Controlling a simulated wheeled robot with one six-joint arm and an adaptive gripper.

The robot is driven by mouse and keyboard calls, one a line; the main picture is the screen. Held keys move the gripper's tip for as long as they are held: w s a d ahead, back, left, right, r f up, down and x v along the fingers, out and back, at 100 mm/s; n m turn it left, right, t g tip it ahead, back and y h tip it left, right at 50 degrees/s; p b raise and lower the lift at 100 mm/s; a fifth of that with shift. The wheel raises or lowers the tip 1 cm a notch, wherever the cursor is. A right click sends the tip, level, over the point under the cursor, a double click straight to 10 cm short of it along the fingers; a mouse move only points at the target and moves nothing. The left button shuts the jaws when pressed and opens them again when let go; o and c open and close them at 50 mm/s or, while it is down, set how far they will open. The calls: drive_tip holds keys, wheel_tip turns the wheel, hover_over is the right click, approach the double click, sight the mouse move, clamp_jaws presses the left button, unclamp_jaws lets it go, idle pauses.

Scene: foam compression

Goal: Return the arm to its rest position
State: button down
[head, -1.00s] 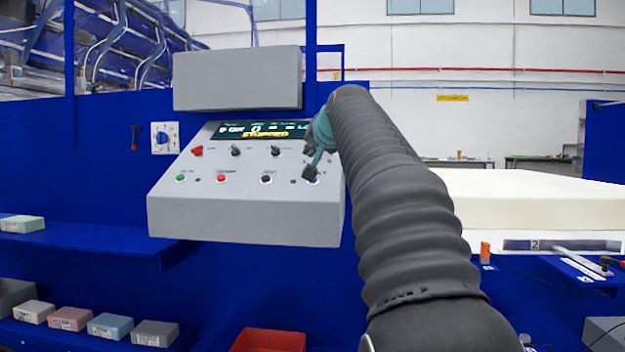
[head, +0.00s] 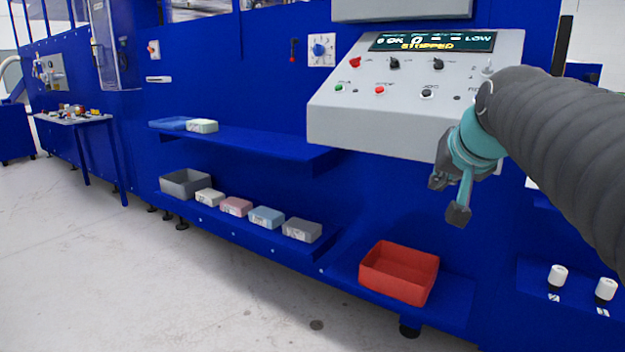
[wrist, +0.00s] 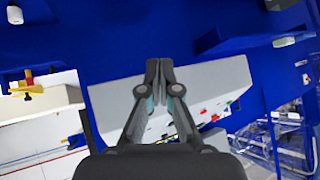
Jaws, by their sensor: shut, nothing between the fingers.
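My gripper (head: 449,200) hangs in front of the lower right part of the grey control panel (head: 380,124) in the head view, with its fingers pointing down and left. In the wrist view my gripper (wrist: 159,68) has its fingertips together and nothing between them. The control panel also shows in the wrist view (wrist: 225,78), behind the fingers. Its display (head: 432,42) reads "STOPPED". My arm hides the right end of the panel.
A red bin (head: 398,275) stands on a low shelf below the panel. Several foam blocks (head: 267,217) and a grey bin (head: 185,183) stand on the lower left shelf. An upper shelf (head: 255,142) juts out left of the panel. The floor (head: 120,270) at left is clear.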

drive_tip(key=s+a+f+n+g, duration=0.1)
drive_tip(key=s+a+f+g, duration=0.1)
drive_tip(key=s+f, duration=0.8)
drive_tip(key=s+a+f+n+g, duration=0.2)
drive_tip(key=s+a+f, duration=0.1)
drive_tip(key=s+f, duration=0.8)
wheel_tip(320, 180, down, 4)
drive_tip(key=shift+a+r+n, duration=0.25)
drive_tip(key=shift+a+n, duration=0.05)
drive_tip(key=shift+a, duration=0.05)
